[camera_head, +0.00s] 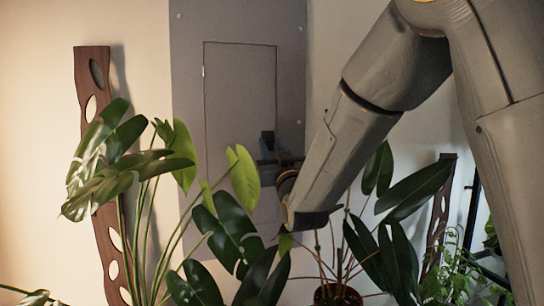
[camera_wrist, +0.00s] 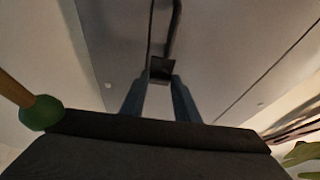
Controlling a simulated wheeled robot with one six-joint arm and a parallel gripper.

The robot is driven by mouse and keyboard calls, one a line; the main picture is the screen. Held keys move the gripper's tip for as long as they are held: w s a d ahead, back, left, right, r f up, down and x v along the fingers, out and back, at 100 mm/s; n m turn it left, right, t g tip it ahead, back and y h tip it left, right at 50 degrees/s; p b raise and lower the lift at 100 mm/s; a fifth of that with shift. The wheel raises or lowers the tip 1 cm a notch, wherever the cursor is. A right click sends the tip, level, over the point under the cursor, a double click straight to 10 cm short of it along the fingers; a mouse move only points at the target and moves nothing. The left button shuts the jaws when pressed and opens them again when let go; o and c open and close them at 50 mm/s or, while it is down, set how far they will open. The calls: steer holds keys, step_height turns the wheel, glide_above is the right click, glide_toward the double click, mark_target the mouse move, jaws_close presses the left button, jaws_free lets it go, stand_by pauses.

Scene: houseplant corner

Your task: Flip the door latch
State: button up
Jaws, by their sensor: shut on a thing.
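The grey door (camera_head: 238,95) is set in a larger grey panel on the back wall, outlined by a thin dark seam. The latch (camera_head: 267,137) shows as a small dark piece near the door's right edge. In the wrist view the latch (camera_wrist: 162,68) is a dark block between my two blue-grey fingertips. My gripper (camera_wrist: 159,88) is shut on it. In the head view my gripper (camera_head: 268,152) is small and dark, partly hidden by my arm and close to the door. The latch's exact angle is hard to tell.
A leafy monstera (camera_head: 130,165) stands left of the door, and a darker potted plant (camera_head: 372,250) stands below right. Leaves overlap the door's lower part. A wooden slat with holes (camera_head: 92,70) leans at left. A green-ended stick (camera_wrist: 42,113) shows at the wrist view's left.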

steer(key=shift+m, duration=0.4)
steer(key=o, duration=1)
steer(key=shift+o, duration=0.2)
steer(key=b+v, duration=0.3)
steer(key=v, duration=0.4)
steer(key=shift+s, duration=0.4)
steer(key=shift+f, duration=0.15)
